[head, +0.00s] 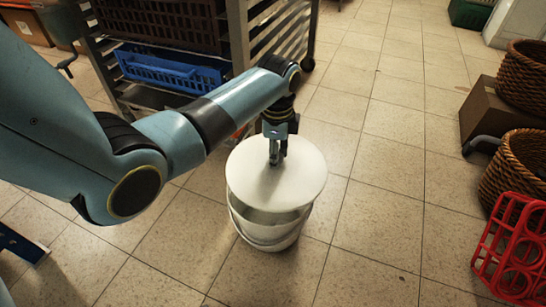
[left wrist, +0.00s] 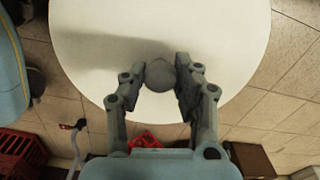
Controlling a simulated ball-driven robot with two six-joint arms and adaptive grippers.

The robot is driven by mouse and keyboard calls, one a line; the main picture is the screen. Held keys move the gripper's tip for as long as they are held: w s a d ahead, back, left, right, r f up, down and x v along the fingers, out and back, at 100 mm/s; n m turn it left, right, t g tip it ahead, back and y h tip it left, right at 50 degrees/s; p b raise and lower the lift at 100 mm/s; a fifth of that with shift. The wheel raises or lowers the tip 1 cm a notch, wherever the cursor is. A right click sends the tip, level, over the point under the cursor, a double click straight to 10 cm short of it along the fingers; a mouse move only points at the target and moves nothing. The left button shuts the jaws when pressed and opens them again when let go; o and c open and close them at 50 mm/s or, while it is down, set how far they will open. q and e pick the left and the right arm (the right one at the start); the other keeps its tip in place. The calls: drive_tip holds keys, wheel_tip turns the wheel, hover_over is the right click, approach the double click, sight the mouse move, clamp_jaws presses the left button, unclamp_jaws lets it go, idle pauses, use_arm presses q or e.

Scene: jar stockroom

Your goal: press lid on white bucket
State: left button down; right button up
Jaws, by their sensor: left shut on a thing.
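The white bucket (head: 268,238) stands on the tiled floor in the middle of the head view. A round white lid (head: 290,185) is above it, and part of the bucket's inside shows below the lid's near edge. The lid's far side hides the rest of the bucket's opening. My left gripper (head: 277,155) points down at the lid's middle. In the left wrist view, the fingers of my left gripper (left wrist: 160,78) are shut on the lid's round grey knob (left wrist: 160,74), and the lid (left wrist: 220,40) fills the upper middle. My right gripper is not in view.
A dark rack with a blue crate (head: 172,72) stands behind the bucket at the left. Wicker baskets (head: 520,165), a cardboard box (head: 487,112) and a red rack (head: 513,245) are at the right. Floor right of the bucket is clear.

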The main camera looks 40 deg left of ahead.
sight(271, 171)
use_arm(q)
drive_tip(key=a+m, duration=0.1)
drive_tip(key=f+m, duration=0.1)
drive_tip(key=m, duration=0.1)
drive_tip(key=shift+a+f, duration=0.25)
drive_tip(key=shift+a, duration=0.1)
wheel_tip(271, 171, down, 2)
drive_tip(key=shift+s+b, duration=0.15)
drive_tip(key=shift+b, duration=1.1)
drive_tip(key=shift+f, duration=0.2)
drive_tip(key=shift+f+b, duration=0.85)
drive_tip(key=shift+b, duration=0.3)
drive_tip(key=shift+f+b, duration=0.35)
drive_tip(key=shift+f, duration=0.5)
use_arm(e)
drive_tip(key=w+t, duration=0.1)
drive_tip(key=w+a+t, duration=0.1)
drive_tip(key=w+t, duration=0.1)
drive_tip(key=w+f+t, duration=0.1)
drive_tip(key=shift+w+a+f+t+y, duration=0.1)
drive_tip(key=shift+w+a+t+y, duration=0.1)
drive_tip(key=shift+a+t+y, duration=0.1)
use_arm(q)
drive_tip(key=shift+f, duration=0.1)
drive_tip(key=shift+p, duration=0.55)
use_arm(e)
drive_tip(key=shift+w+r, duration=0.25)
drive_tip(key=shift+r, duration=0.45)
